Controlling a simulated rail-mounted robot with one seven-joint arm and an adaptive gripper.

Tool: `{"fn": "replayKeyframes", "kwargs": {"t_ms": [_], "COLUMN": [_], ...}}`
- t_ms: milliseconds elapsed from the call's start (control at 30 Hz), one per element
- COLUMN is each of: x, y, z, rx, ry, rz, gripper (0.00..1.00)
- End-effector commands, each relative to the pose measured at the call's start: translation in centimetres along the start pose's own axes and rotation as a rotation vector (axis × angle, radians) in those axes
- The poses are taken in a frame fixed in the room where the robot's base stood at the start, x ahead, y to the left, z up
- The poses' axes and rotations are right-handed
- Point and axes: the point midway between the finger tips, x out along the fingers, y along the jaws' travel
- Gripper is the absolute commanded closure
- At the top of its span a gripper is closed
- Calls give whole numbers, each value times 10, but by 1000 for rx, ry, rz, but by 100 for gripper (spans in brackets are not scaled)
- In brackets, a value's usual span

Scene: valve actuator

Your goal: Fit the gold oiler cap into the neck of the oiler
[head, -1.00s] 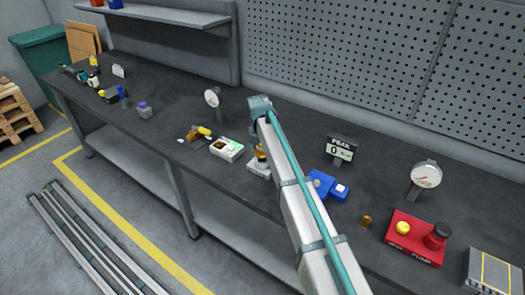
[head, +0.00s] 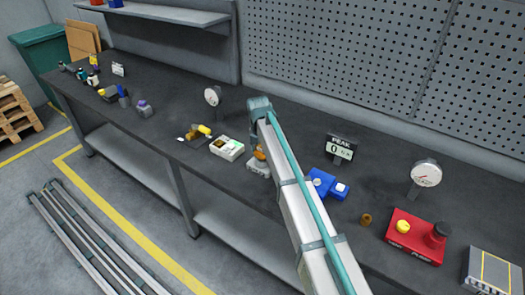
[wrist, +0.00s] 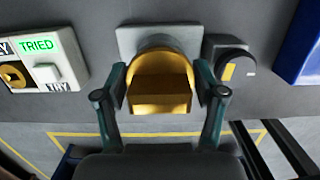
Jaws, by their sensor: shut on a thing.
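The gold oiler cap (wrist: 160,92) is between the two fingers of my gripper (wrist: 160,98) in the wrist view, with its flat grip tab facing the camera. My gripper is shut on it. Just behind the cap is a rounded, pale gold-and-silver neck on a light grey plate (wrist: 128,38), which looks like the oiler. The cap overlaps the neck in line with it. I cannot tell how deep it sits, as the cap hides the opening. In the head view the gold piece (head: 260,153) shows beside my arm above the pale base (head: 258,168).
Left of the oiler is a white box (head: 227,148) with a lit TRIED sign (wrist: 38,44). A dark knob (wrist: 232,66) is close on the right. Blue blocks (head: 322,183) and a small brown cylinder (head: 365,219) stand farther right on the dark bench.

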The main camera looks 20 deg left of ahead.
Motion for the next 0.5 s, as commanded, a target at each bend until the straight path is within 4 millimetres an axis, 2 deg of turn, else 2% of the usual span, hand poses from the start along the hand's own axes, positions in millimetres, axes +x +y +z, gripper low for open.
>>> {"fn": "replayKeyframes", "kwargs": {"t_ms": [500], "x": [12], "y": [0], "z": [-1], "rx": [0], "ry": [-1], "rz": [1], "gripper": [74]}}
